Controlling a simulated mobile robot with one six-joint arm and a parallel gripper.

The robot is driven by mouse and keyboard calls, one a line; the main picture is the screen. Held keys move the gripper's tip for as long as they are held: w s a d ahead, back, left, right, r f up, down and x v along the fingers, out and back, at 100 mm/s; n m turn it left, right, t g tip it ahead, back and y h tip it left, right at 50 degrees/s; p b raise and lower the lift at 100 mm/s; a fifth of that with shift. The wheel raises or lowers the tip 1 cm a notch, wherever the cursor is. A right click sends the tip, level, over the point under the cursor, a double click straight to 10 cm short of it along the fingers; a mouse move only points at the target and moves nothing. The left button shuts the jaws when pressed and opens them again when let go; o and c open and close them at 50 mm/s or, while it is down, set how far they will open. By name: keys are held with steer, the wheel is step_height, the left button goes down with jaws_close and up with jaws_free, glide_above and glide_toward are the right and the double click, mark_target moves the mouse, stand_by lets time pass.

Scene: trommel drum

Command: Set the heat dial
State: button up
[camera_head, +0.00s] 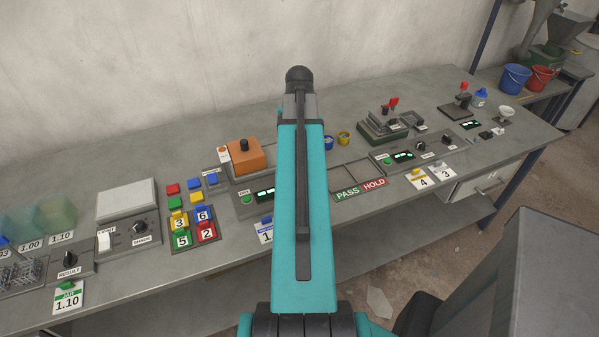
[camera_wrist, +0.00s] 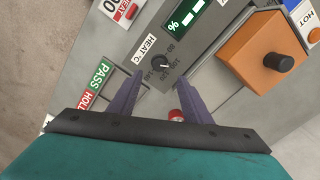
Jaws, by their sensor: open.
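The heat dial (camera_wrist: 159,62) is a small black knob on a grey panel, beside a "HEAT °C" label (camera_wrist: 145,47) and a printed number scale. A pale pointer mark shows on it, but its exact setting is too small to read. My gripper (camera_wrist: 160,76) is open, with its two purple fingers on either side of the view. The dial lies between and just beyond the fingertips as seen from the wrist. I cannot tell the height gap. In the head view, my teal arm hides the dial and my gripper.
An orange block with a black knob (camera_wrist: 262,56) stands to the right in the wrist view. A green display (camera_wrist: 187,14) is above the dial. PASS (camera_wrist: 98,75) and HOLD labels lie left. A red item (camera_wrist: 176,115) sits near the right finger. Bench equipment continues both ways in the head view.

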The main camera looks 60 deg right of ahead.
steer(key=shift+f+p, duration=0.95)
steer(key=shift+f, duration=3.8)
steer(key=c, duration=1.1)
steer(key=shift+a, duration=0.2)
steer(key=shift+o, duration=0.2)
steer(key=shift+d, duration=0.15)
